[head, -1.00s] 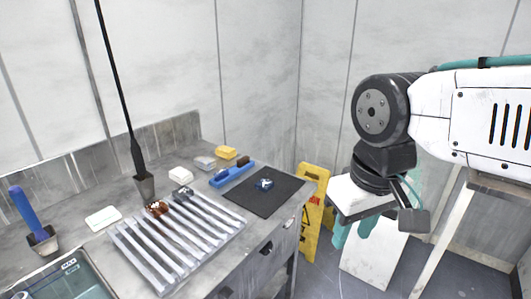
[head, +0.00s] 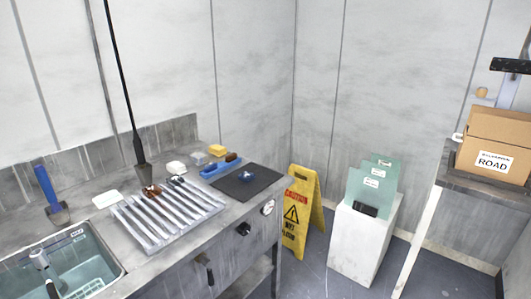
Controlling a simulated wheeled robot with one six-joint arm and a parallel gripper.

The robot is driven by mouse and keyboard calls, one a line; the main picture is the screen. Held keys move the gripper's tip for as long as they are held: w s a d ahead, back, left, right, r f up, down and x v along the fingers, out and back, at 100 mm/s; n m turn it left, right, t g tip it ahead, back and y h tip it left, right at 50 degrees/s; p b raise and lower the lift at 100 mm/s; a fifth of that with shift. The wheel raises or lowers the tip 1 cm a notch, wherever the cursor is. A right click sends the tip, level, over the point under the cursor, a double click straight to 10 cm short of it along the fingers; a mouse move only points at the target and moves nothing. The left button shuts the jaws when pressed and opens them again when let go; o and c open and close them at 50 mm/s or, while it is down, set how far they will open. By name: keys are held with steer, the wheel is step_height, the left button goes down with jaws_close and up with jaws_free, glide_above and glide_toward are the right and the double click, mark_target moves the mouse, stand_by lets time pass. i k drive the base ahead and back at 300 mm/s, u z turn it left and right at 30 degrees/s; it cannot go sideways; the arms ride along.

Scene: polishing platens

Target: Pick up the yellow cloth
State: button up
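The yellow cloth (head: 217,150) shows as a small folded yellow block on the grey counter, near the wall at the back. My gripper is not in view now.
A ribbed metal rack (head: 168,215) and a dark mat (head: 245,181) lie on the counter (head: 90,228). A sink (head: 75,265) is at the left front. A yellow floor sign (head: 303,212), a white stand (head: 362,240) and a cardboard box (head: 495,145) are to the right.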

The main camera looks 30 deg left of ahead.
mark_target(219, 150)
steer(key=z, duration=0.1)
steer(key=i, duration=1.1)
steer(key=u, duration=0.25)
steer(key=i, duration=1.35)
steer(key=u, duration=1.6)
steer(key=i, duration=1.05)
steer(key=u, duration=0.95)
